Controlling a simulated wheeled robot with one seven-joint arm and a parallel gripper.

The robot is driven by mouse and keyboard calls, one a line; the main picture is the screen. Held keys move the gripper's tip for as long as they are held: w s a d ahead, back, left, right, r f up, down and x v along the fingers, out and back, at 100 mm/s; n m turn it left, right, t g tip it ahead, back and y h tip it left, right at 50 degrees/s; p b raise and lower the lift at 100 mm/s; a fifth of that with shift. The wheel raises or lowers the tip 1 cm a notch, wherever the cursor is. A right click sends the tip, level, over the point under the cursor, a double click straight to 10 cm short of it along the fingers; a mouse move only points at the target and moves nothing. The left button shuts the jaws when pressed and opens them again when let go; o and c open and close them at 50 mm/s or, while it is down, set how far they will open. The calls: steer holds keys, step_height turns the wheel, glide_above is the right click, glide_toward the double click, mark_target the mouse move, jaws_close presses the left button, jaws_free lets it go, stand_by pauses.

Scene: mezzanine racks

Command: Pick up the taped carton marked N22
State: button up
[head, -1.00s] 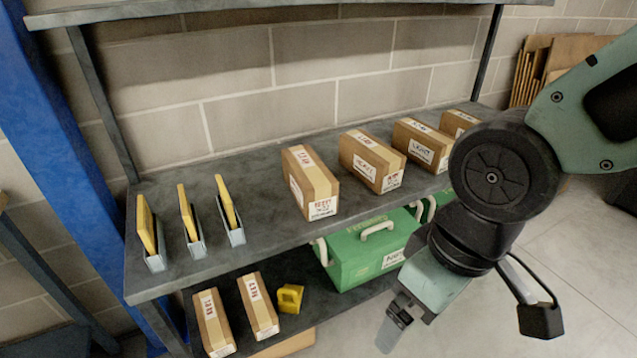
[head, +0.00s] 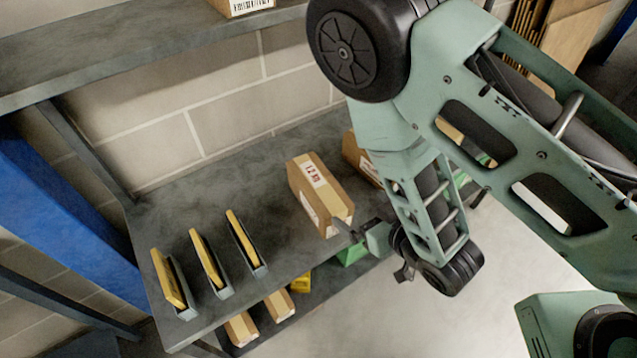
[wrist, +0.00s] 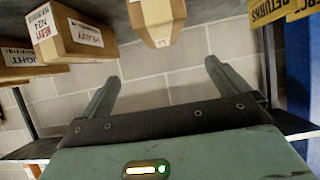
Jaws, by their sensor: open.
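A taped brown carton (head: 318,195) stands on the middle shelf (head: 225,165), right of the yellow-faced holders. It has a pale tape strip and white labels; its code is too small to read in the head view. My gripper (head: 345,228) is at its front lower right, apparently close to it; contact cannot be told. In the wrist view my open, empty gripper (wrist: 162,75) has a taped carton (wrist: 158,20) above and between its fingers, cut off by the top edge. Left of that, another carton (wrist: 68,34) reads HEAVY N24. I can read no N22 label.
A second carton (head: 362,158) is partly behind my arm. Several yellow-faced holders (head: 208,262) stand left on the shelf. Cartons (head: 280,304) and a green case (head: 352,252) are below. An upper shelf (head: 150,50) overhangs. Floor in front is clear.

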steer(key=b, duration=1.6)
glide_toward(318, 182)
steer(key=shift+x, duration=0.9)
steer(key=shift+f+p+x, duration=0.2)
steer(key=shift+p+x, duration=0.85)
steer(key=shift+x, duration=1.95)
steer(key=shift+s+d, duration=0.1)
steer(key=c, duration=1.6)
steer(key=shift+r, duration=0.15)
steer(key=c, duration=0.4)
steer(key=shift+o, duration=0.2)
